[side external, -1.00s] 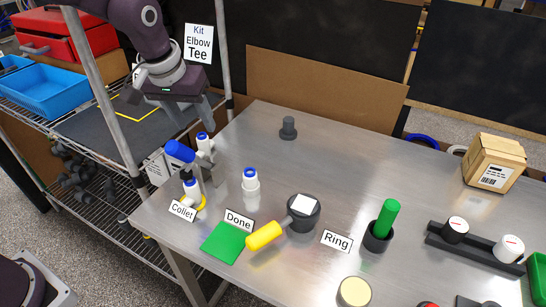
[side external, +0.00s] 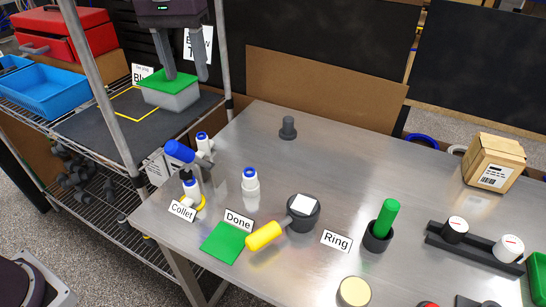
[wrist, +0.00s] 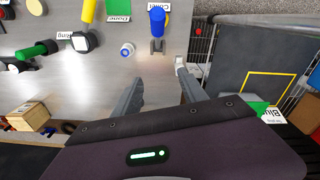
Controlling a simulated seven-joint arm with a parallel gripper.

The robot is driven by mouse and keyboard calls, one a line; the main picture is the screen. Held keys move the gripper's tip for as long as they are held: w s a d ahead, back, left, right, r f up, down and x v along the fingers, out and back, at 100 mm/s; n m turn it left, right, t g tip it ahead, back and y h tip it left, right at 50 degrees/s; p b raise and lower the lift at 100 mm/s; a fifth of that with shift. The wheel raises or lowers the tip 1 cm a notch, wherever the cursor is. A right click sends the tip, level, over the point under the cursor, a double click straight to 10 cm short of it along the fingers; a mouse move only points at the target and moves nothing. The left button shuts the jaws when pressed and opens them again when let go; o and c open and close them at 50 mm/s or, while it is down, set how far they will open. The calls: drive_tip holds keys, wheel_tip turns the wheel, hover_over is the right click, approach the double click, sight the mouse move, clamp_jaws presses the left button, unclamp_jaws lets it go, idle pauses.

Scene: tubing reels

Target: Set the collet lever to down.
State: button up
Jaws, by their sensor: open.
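The collet lever has a blue grip (side external: 180,151) on a grey arm, by the sign reading Collet (side external: 182,211). Its grip is raised and tilts up to the left, above a white fitting with a blue collar (side external: 191,187) in a yellow ring. In the wrist view the blue grip (wrist: 158,21) is at the top middle, beyond the fingers. My gripper (side external: 186,72) is open and empty, high above and behind the lever, touching nothing on the bench. Its two fingers also show in the wrist view (wrist: 162,84), spread apart.
A shelf post (side external: 100,85) rises at left. A white fitting (side external: 250,190), a yellow-handled dark fixture (side external: 304,214) and a green Done pad (side external: 224,243) are on the bench.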

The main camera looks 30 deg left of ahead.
drive_tip(key=s+r+t, duration=0.1)
drive_tip(key=s+r, duration=0.3)
drive_tip(key=s, duration=0.4)
drive_tip(key=s+f+m+t, duration=0.2)
drive_tip(key=s+t, duration=0.1)
drive_tip(key=s, duration=1.2)
drive_tip(key=m+h, duration=0.1)
drive_tip(key=m, duration=0.3)
approach(186, 185)
drive_tip(key=x, duration=1.1)
drive_tip(key=shift+s+f, duration=0.2)
drive_tip(key=shift+f, duration=0.1)
drive_tip(key=shift+w+r, duration=0.25)
drive_tip(key=r, duration=1.3)
drive_tip(key=w+r, duration=0.1)
drive_tip(key=r, duration=0.6)
drive_tip(key=shift+d+r, duration=0.15)
drive_tip(key=w+d+f, duration=0.1)
drive_tip(key=w+d, duration=0.5)
drive_tip(key=w, duration=0.3)
drive_tip(key=w+d, duration=0.6)
drive_tip(key=w, duration=0.3)
drive_tip(key=f, duration=2)
drive_tip(key=shift+a+f, duration=0.35)
drive_tip(key=shift+f, duration=0.05)
